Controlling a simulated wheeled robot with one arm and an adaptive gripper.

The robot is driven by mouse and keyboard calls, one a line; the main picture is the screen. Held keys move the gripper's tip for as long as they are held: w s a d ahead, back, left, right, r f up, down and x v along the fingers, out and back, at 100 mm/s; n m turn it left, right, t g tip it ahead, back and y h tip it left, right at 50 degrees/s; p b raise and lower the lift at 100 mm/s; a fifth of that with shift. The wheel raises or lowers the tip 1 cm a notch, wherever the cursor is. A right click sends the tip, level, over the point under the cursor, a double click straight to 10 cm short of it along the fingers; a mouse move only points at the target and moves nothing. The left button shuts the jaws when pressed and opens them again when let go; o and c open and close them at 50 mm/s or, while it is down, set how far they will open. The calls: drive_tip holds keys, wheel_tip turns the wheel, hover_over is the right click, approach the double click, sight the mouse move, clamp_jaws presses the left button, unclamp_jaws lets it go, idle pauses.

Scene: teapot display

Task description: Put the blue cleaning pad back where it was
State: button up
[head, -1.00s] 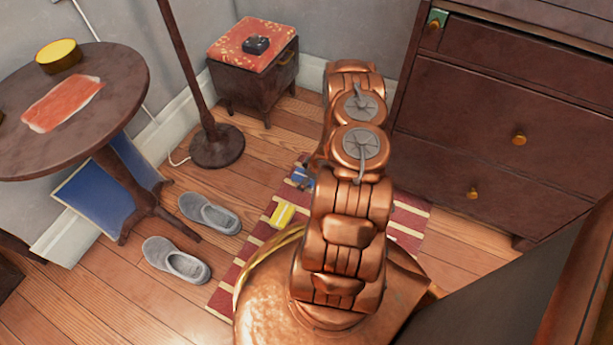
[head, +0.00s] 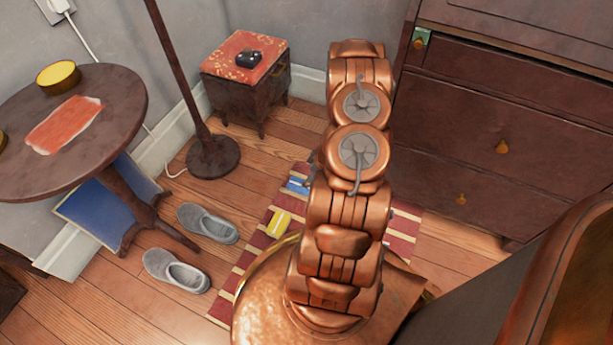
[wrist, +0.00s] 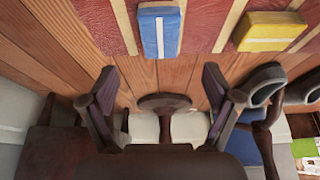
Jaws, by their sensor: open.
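The blue cleaning pad (head: 297,185), with a pale stripe, lies on the red and cream striped rug (head: 402,222). In the head view it is left of my arm and partly hidden by it. In the wrist view the blue pad (wrist: 171,35) is near the top, beyond the fingertips and roughly in line with the gap between them. My gripper (wrist: 158,78) is open and empty, apart from the pad. In the head view my arm mostly hides the gripper.
A yellow pad (head: 279,223) lies beside the blue one on the rug. Grey slippers (head: 207,223), a lamp base (head: 213,157) and a round table (head: 120,100) are to the left. A small cabinet (head: 240,98) stands behind, a drawer chest (head: 490,130) right.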

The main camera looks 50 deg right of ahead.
drive_tip(key=w+d+r+g+h, duration=0.2)
drive_tip(key=d+r+h, duration=0.15)
drive_tip(key=r, duration=0.95)
drive_tip(key=a+r+m+g+h, duration=0.1)
drive_tip(key=a+r, duration=0.2)
drive_tip(key=r, duration=0.5)
drive_tip(key=a+r+m+g+h, duration=0.1)
drive_tip(key=a+r+m, duration=0.15)
drive_tip(key=r, duration=0.45)
drive_tip(key=s+a+r+g+y, duration=0.1)
drive_tip(key=s+a+r, duration=0.4)
drive_tip(key=a, duration=0.5)
drive_tip(key=s+a+r+g+y, duration=0.1)
drive_tip(key=s+a+r+y, duration=0.1)
drive_tip(key=s+a+r, duration=0.4)
drive_tip(key=s+a+r+g+y, duration=0.1)
drive_tip(key=s+a+r, duration=0.4)
drive_tip(key=s+a, duration=0.5)
drive_tip(key=a, duration=0.6)
drive_tip(key=shift+s+r+g, duration=0.3)
drive_tip(key=shift+s+g, duration=0.05)
drive_tip(key=shift+g, duration=0.05)
drive_tip(key=shift+a+r+y, duration=0.1)
drive_tip(key=shift+y, duration=0.15)
